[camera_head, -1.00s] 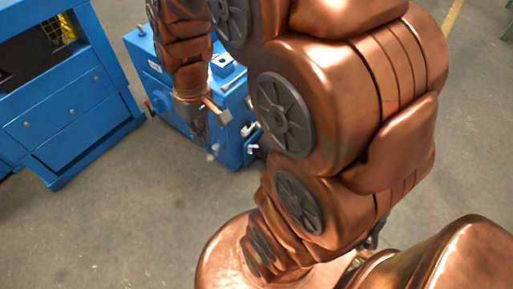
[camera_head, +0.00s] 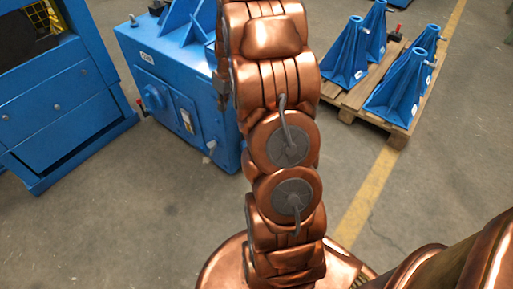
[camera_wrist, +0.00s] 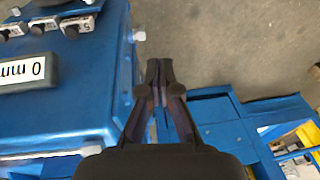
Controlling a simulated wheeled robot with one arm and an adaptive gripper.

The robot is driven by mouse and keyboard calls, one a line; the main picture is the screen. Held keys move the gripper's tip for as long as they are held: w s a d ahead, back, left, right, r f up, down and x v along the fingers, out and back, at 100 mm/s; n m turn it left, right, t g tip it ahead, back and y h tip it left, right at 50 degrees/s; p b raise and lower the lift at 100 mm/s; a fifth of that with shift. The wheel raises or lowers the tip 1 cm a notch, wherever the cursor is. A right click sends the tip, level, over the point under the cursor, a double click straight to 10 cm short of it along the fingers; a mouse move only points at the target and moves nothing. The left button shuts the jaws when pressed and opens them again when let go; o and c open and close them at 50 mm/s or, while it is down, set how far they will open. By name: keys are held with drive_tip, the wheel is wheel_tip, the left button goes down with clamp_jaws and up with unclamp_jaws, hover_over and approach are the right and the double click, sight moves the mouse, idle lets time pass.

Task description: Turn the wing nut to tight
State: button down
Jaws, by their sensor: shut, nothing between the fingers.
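The blue machine (camera_head: 188,95) stands behind my arm in the head view, partly covered by it. In the wrist view its blue housing (camera_wrist: 75,110) fills the left side. A small pale knob or bolt end (camera_wrist: 139,36) sticks out of the housing's edge; I cannot tell if it is the wing nut. No wing nut is clearly recognisable. My gripper (camera_wrist: 160,66) is shut and empty, its fingertips together just right of the housing edge, apart from the pale part in the picture. In the head view my gripper is out of sight.
A plate reading "0 mm" (camera_wrist: 26,72) and black knobs with number tags (camera_wrist: 78,25) sit on the housing. A blue cabinet (camera_head: 65,110) stands left in the head view. A wooden pallet (camera_head: 372,112) with several blue stands (camera_head: 401,88) lies right. The front floor is clear.

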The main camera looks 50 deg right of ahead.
drive_tip(key=d+f+t+b, duration=0.1)
drive_tip(key=d+f+b, duration=0.4)
drive_tip(key=d+f, duration=0.65)
drive_tip(key=d+f+t+b, duration=0.1)
drive_tip(key=d+f+b, duration=0.4)
drive_tip(key=d+f, duration=0.65)
drive_tip(key=shift+h, duration=0.4)
drive_tip(key=b+x, duration=0.1)
drive_tip(key=x, duration=0.4)
drive_tip(key=s+a+b+x, duration=0.1)
drive_tip(key=x, duration=0.3)
drive_tip(key=a+b+x, duration=0.1)
drive_tip(key=x, duration=0.4)
drive_tip(key=shift+s+a+f, duration=0.25)
drive_tip(key=shift+f, duration=0.25)
drive_tip(key=shift+f+b, duration=0.45)
drive_tip(key=shift+f, duration=0.3)
drive_tip(key=shift+d+f+y+p, duration=0.15)
drive_tip(key=shift+d+y+p, duration=0.1)
drive_tip(key=shift+y+p, duration=0.45)
